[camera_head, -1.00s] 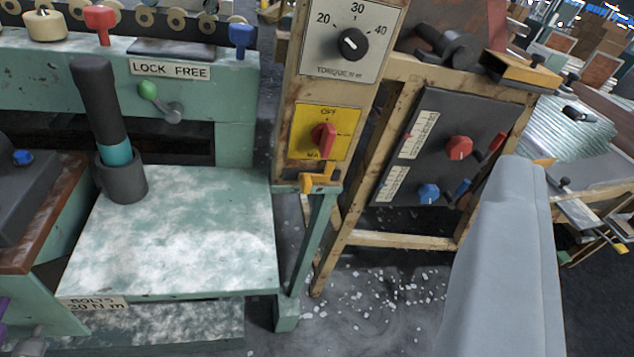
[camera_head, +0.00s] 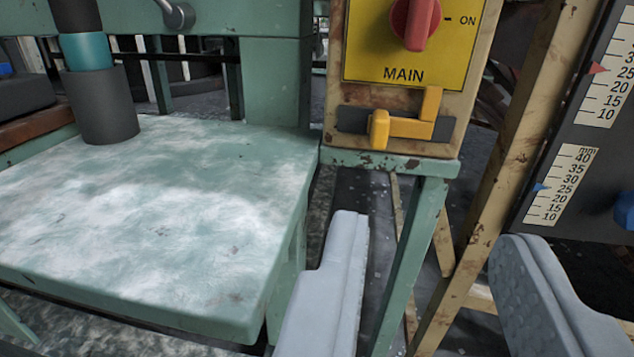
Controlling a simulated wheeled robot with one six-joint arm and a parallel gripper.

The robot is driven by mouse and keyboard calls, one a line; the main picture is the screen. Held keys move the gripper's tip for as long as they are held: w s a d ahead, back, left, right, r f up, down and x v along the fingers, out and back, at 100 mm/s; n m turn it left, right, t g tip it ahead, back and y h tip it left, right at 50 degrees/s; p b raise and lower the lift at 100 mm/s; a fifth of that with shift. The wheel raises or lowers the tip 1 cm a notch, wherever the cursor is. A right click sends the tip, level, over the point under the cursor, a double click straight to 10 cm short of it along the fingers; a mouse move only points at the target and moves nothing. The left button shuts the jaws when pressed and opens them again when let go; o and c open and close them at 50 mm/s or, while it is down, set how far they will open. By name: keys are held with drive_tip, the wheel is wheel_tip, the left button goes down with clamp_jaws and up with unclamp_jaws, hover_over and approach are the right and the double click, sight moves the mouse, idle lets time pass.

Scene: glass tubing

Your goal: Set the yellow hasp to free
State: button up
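The yellow hasp (camera_head: 405,126) sits on a dark plate on the front of the cream post, just below the yellow MAIN panel (camera_head: 402,50) with its red rotary switch (camera_head: 415,20). The hasp has a stub at its left end, a horizontal bar and an upright part at its right end. I see no free or locked marking beside it. My gripper (camera_head: 425,245) is open and empty, with its two grey fingers below the hasp, one on each side of it in the picture. Neither finger touches it.
A green bench with a worn top (camera_head: 150,220) stands at left, bearing a dark cylinder with a teal band (camera_head: 88,50). At right, a dark panel carries millimetre scales (camera_head: 562,185) and a blue knob (camera_head: 625,210). Cream frame legs stand behind my fingers.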

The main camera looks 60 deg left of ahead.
wheel_tip(320, 180, down, 2)
drive_tip(key=g, duration=0.1)
approach(381, 134)
drive_tip(key=shift+y, duration=0.4)
drive_tip(key=x, duration=0.9)
drive_tip(key=shift+w+a+f, duration=0.2)
drive_tip(key=shift+w+f, duration=0.05)
drive_tip(key=shift+w, duration=0.05)
clamp_jaws()
